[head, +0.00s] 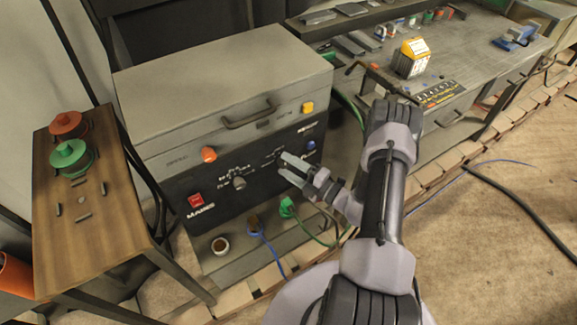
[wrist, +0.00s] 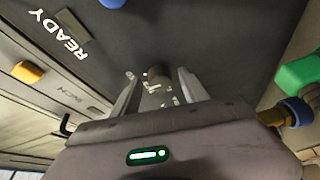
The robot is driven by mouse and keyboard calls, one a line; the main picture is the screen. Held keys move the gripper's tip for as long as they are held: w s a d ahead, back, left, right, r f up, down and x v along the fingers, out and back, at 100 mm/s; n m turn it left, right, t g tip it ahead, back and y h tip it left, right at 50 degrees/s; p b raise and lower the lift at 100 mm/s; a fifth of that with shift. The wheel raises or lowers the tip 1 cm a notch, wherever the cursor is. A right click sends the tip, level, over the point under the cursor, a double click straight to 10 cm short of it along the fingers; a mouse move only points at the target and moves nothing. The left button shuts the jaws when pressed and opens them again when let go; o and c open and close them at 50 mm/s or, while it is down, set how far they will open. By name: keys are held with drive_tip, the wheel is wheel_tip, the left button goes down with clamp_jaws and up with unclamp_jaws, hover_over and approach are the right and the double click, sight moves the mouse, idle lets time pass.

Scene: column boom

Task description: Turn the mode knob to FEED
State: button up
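My gripper (head: 283,165) is in front of the right part of the black control panel (head: 222,205) on the grey cabinet. In the wrist view, my gripper (wrist: 158,88) is open, with one finger on each side of a small dark grey knob (wrist: 157,72). No clear contact shows between fingers and knob. White marks lie around this knob, too small to read. In the head view my fingers largely hide that spot. Another grey knob (head: 239,183) sits further left on the panel, with small markings above it. I cannot read FEED or tell which knob is labelled mode.
An orange knob (head: 208,154), a red switch (head: 196,199), a yellow button (head: 307,107) and a blue button (head: 311,145) are on the cabinet front. A green plug (head: 287,207) and blue cable (head: 268,250) are below. A wooden side table (head: 95,225) stands left.

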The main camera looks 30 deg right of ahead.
drive_tip(key=p+v, duration=0.4)
drive_tip(key=v, duration=1.3)
drive_tip(key=shift+s, duration=0.15)
drive_tip(key=shift+d+f, duration=0.15)
